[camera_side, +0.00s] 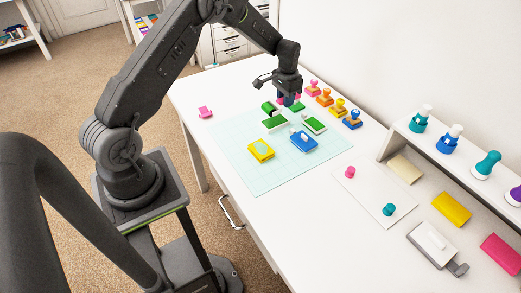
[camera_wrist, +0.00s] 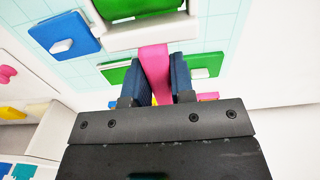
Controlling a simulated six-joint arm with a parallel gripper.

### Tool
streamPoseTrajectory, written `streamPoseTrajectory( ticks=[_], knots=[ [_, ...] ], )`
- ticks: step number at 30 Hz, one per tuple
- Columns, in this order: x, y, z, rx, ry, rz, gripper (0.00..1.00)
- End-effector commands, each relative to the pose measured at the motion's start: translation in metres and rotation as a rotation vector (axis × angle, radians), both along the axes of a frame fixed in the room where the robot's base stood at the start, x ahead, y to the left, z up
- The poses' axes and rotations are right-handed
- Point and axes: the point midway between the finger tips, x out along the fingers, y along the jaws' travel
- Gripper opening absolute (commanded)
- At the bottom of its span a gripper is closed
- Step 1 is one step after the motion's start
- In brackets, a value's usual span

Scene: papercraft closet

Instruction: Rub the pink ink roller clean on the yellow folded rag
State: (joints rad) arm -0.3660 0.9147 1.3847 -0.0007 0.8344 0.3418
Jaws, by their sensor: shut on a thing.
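My gripper (camera_side: 289,99) is over the far part of the cutting mat. In the wrist view its blue fingers (camera_wrist: 155,80) are shut on a pink strip (camera_wrist: 153,62), which I take as the pink ink roller. More pink shows beside the right finger; the roller's lower part is mostly hidden. In the side view only bits of pink show around the fingers. A flat yellow block (camera_side: 451,209), which looks like the yellow folded rag, lies at the right of the table, far from my gripper.
Yellow (camera_side: 260,151), blue (camera_side: 304,141) and green (camera_side: 314,125) pads lie on the mat (camera_side: 245,177) near my gripper. Several stamps stand along the wall behind. A white shelf (camera_side: 455,160) with stamps runs above the right side. A small pink object (camera_side: 205,112) lies at left.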

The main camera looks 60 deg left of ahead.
Motion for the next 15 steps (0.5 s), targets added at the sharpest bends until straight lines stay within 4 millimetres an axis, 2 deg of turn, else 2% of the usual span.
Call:
streamPoseTrajectory(
  ticks=[4,7,15],
  knots=[
    [-0.002,-0.003,0.001,0.0,0.0,0.0,0.0],
    [-0.01,-0.014,0.004,0.0,-0.001,0.002,0.0],
    [-0.056,-0.063,0.015,-0.001,-0.004,0.022,0.0]
  ],
)
